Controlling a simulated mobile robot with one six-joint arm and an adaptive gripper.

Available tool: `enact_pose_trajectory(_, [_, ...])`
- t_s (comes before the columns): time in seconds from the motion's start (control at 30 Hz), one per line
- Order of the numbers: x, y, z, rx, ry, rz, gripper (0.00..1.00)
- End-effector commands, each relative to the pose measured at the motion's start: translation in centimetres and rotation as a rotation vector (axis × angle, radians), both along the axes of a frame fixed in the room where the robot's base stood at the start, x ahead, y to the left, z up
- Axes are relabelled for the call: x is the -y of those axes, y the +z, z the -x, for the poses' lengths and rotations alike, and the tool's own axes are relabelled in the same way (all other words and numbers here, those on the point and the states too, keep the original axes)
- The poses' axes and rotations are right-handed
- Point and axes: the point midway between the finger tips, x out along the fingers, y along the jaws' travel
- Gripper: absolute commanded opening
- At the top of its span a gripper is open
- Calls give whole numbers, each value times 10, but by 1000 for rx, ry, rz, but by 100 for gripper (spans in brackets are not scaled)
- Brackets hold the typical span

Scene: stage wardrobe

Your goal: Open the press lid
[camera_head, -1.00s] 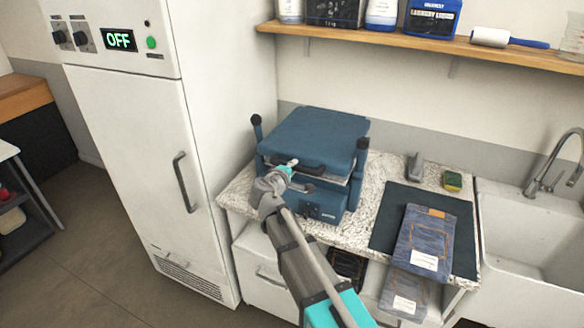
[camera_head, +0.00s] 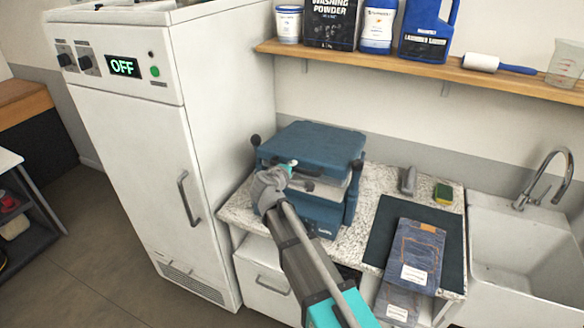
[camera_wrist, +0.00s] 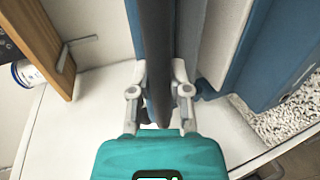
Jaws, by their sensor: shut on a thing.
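The blue press (camera_head: 325,212) stands on the speckled counter beside the tall white cabinet. Its blue lid (camera_head: 312,143) is tilted slightly up at the front, with a pale gap showing between lid and base. My gripper (camera_head: 290,166) is at the front of the lid, partly covering the lid's handle. In the wrist view my gripper (camera_wrist: 160,95) is shut on a dark bar, the lid handle (camera_wrist: 155,45), which runs between its two fingers. My arm hides part of the press base's front.
The tall white cabinet (camera_head: 135,130) reads OFF and stands close on the left. A wooden shelf (camera_head: 400,68) with bottles hangs above. Folded jeans (camera_head: 416,250) lie on a dark mat (camera_head: 380,232) to the right, before the sink (camera_head: 515,230).

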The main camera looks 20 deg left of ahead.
Motion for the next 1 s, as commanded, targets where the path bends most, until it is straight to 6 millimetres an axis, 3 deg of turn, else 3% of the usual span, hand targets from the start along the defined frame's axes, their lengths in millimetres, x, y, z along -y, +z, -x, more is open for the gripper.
enact_pose_trajectory(0.03, [-1,10,-2,-1,0,1,0])
enact_pose_trajectory(0.57, [-6,62,-12,-2,4,1,0])
enact_pose_trajectory(1.0, [-7,115,-32,-2,7,1,0])
